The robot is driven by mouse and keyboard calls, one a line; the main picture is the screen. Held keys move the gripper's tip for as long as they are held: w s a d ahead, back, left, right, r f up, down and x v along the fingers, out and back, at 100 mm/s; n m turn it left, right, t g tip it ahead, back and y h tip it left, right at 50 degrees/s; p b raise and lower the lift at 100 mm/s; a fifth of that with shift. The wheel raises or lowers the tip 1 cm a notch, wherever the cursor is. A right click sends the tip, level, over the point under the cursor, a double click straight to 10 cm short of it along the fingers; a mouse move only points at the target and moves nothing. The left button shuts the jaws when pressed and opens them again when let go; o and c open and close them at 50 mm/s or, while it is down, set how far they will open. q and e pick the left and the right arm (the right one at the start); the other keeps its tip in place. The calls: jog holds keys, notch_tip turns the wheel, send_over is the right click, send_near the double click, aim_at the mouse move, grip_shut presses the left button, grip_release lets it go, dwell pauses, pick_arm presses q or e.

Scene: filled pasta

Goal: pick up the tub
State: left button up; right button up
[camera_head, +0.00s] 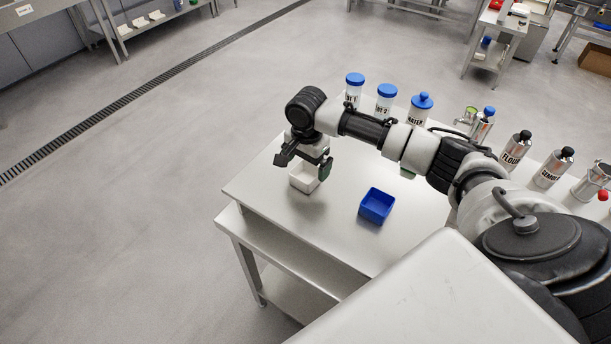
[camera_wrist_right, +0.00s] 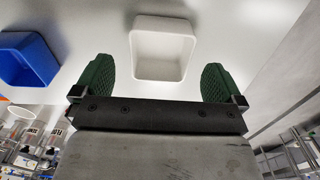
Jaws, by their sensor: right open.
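The task's tub may be the white square tub (camera_head: 303,180), which stands on the steel table near its far left corner. A blue square tub (camera_head: 376,205) stands to its right on the same table. My right gripper (camera_head: 307,165) is above the white tub, open, with nothing held. In the right wrist view, the white tub (camera_wrist_right: 162,48) lies ahead of and between the two green fingers (camera_wrist_right: 158,80), apart from both. The blue tub (camera_wrist_right: 28,60) is left of the fingers in that view. My left gripper does not show.
The steel table (camera_head: 290,225) is bare around the tubs. Behind stand white containers with blue lids (camera_head: 386,100). Steel canisters, one marked flour (camera_head: 515,152), stand to the right. A floor drain (camera_head: 120,108) runs across the open floor.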

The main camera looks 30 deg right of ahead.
aim_at(306, 181)
notch_tip(306, 181, down, 4)
jog(key=shift+a+r+p, duration=0.1)
jog(key=shift+r+p, duration=0.05)
jog(key=shift+p, duration=0.2)
jog(key=shift+f, duration=0.2)
jog(key=shift+c, duration=0.6)
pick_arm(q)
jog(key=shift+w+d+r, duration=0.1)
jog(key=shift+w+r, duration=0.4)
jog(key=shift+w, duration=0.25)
pick_arm(e)
jog(key=c, duration=0.9)
jog(key=shift+r, duration=0.1)
